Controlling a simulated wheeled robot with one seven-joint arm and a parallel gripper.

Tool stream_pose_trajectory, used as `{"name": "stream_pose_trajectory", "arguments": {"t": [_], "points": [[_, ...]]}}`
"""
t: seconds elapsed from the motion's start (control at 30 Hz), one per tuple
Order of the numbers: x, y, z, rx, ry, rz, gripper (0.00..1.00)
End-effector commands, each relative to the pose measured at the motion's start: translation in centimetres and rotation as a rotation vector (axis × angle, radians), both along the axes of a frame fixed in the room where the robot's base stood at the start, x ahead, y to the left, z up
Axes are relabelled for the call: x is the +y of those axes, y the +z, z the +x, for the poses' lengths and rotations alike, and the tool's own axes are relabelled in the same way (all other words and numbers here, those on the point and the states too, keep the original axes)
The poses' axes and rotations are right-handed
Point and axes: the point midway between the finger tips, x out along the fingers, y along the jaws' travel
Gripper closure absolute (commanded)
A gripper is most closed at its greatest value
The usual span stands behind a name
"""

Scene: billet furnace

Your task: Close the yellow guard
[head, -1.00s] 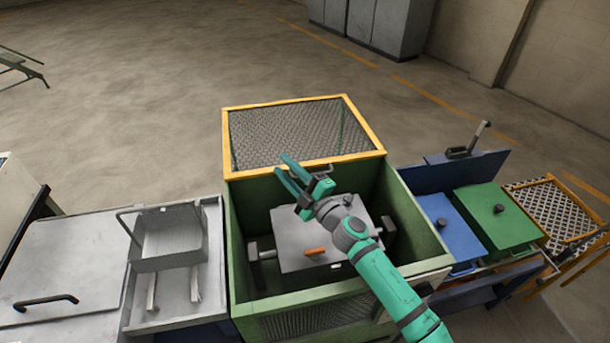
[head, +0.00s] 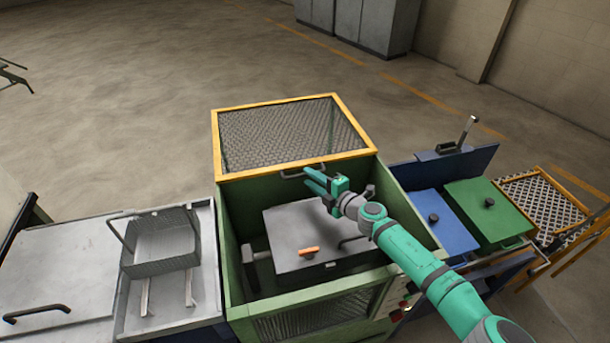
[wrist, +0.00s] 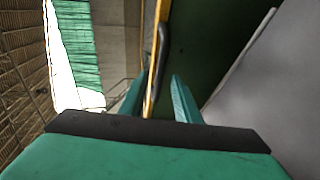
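The yellow guard (head: 290,133) is a yellow-framed mesh panel standing raised at the back of the green box (head: 232,240). Its dark bar handle (head: 303,172) is on the lower frame edge, and it also shows in the wrist view (wrist: 155,62). My gripper (head: 309,180) is by that handle, over the back of the box. In the wrist view my gripper (wrist: 158,85) has its fingers apart, with the yellow frame edge (wrist: 152,88) and the handle running between them. I cannot tell whether a finger touches the handle.
A wire basket (head: 160,245) sits on the tray at left. Blue (head: 445,225) and green (head: 490,205) lids are at right, with an upright lever (head: 466,132) behind.

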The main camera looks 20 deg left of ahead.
Motion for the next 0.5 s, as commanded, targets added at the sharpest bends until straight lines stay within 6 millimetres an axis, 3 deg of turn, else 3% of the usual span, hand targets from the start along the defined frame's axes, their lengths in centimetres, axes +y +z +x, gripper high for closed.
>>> {"name": "stream_pose_trajectory", "arguments": {"t": [0.2,0.5], "points": [[2.3,-0.5,1.4,0.000,0.002,0.000,0.71],[3.0,-0.6,1.9,0.000,0.001,0.001,0.71]]}}
